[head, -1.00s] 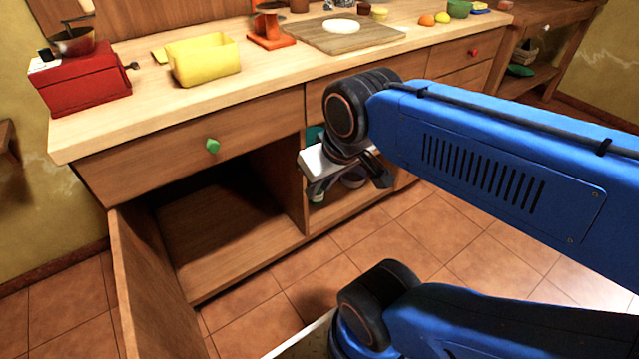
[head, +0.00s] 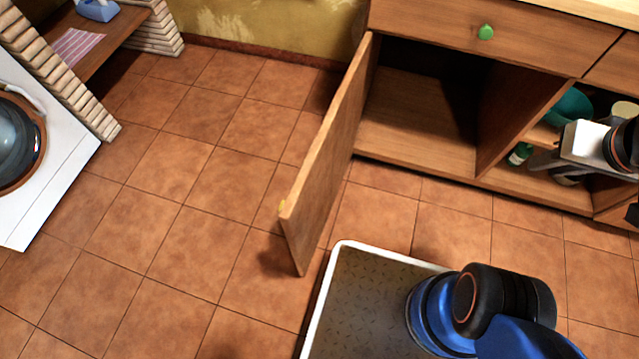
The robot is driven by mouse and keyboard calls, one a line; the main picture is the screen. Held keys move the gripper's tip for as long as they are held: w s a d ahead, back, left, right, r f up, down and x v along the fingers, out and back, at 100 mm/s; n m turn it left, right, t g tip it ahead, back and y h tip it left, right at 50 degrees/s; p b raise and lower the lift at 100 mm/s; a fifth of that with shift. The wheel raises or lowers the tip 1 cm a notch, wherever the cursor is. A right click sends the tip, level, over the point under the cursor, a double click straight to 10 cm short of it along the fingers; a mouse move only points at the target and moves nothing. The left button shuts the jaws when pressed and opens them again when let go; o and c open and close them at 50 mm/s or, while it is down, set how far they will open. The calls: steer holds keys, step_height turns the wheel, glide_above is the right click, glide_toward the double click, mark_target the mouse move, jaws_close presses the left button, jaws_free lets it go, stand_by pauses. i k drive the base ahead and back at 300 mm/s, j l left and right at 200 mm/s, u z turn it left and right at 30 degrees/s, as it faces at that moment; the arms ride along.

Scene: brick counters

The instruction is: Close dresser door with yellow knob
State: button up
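The dresser door (head: 331,160) stands wide open and swung out from the cabinet, hinged at the left of an empty-looking lower compartment (head: 420,113). Its yellow knob (head: 282,206) shows only as a small bit at the door's free edge, on the outer left face. My gripper (head: 545,163) is at the right edge of the head view, in front of the open shelves. It is well to the right of the door and touches neither door nor knob. Its fingers are seen too poorly to tell whether they are open.
A drawer with a green knob (head: 486,32) sits shut above the compartment. Open tiled floor (head: 190,190) lies left of the door. A white washing machine (head: 50,175) and a brick-sided counter (head: 75,85) stand at the left. Shelves at right hold a teal bowl (head: 570,105).

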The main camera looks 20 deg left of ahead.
mark_target(305, 213)
steer(key=k+j, duration=0.75)
steer(key=j, duration=1)
steer(key=k+j, duration=0.2)
steer(key=k, duration=0.35)
